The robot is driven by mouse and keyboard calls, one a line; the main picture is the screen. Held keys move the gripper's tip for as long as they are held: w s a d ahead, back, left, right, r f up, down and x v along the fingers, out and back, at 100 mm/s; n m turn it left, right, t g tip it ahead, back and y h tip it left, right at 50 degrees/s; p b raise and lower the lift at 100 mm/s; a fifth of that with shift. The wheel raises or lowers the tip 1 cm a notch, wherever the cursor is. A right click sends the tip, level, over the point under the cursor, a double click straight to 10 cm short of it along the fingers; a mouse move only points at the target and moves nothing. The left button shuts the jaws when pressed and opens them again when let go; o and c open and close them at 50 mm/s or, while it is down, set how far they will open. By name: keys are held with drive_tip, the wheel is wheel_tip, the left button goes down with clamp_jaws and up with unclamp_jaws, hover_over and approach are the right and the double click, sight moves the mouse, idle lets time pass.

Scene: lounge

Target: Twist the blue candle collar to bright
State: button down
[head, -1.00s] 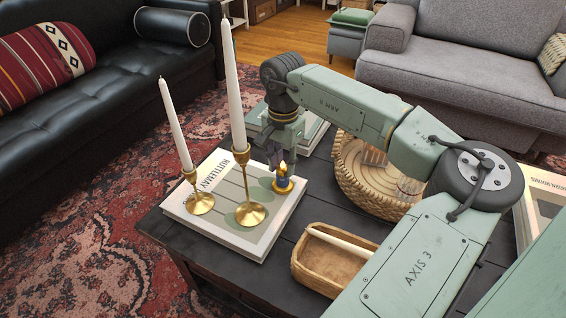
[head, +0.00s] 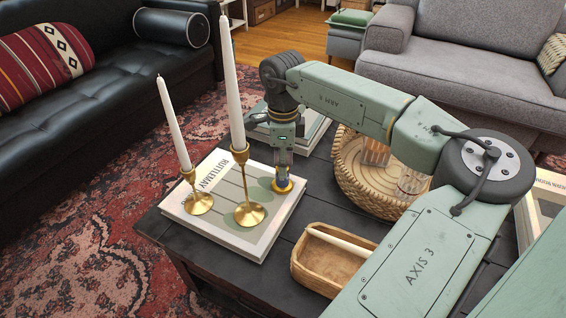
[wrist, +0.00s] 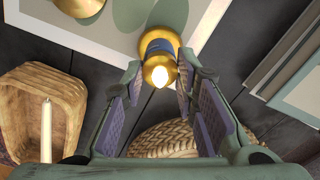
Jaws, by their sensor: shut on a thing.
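The short brass candle holder (head: 283,185) stands on the large book, right of the two tall candlesticks. Its blue collar (wrist: 159,44) shows in the wrist view as a band beneath a gold rim. A pale glowing flame tip (wrist: 160,76) sits at its centre, lit. My gripper (head: 283,172) points down over this holder, and its fingers are shut on the blue collar, one on each side (wrist: 160,66). In the head view the fingers hide most of the collar and flame. I see no readable mark for the collar's setting.
Two brass candlesticks (head: 249,214) (head: 198,203) with tall white candles stand close left on the book (head: 262,243). A wooden bowl (head: 307,272) with a loose candle is in front, and a round woven tray (head: 352,190) is at right. Dark table boards show between them.

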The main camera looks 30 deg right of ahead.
drive_tip(key=shift+m, duration=2.2)
drive_tip(key=c, duration=1.2)
unclamp_jaws()
drive_tip(key=shift+c, duration=0.2)
wheel_tip(320, 180, up, 12)
